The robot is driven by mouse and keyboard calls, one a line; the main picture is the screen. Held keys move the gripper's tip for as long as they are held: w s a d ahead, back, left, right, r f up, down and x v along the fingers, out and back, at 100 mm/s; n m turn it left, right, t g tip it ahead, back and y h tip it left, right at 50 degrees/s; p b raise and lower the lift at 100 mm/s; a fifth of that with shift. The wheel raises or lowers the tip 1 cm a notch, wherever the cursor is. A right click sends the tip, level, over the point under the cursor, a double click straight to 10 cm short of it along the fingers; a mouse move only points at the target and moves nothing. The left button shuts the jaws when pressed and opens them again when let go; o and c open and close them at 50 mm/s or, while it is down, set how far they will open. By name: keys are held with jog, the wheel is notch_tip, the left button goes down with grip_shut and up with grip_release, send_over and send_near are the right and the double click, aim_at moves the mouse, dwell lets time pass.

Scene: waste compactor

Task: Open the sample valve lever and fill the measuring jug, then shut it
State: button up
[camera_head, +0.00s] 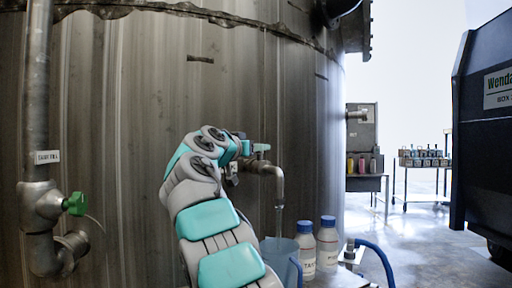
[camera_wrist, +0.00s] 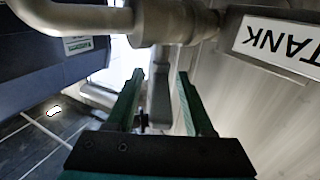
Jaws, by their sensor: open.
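My gripper (camera_head: 243,148) is at the sample valve on the big steel tank, mostly hidden behind my arm in the head view. In the wrist view my gripper (camera_wrist: 160,78) is open, with a grey metal part, apparently the valve lever (camera_wrist: 160,98), between its two green fingers; contact cannot be told. The bent spout (camera_head: 272,170) points down.
Two white bottles with blue caps (camera_head: 327,243) stand right of the jug, near a blue hose (camera_head: 376,258). A pipe with a green-handled valve (camera_head: 75,203) is at left. A TANK label (camera_wrist: 285,42) is close by. Open floor lies at right, before a dark container (camera_head: 485,140).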

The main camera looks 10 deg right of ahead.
grip_shut()
dwell(1.4)
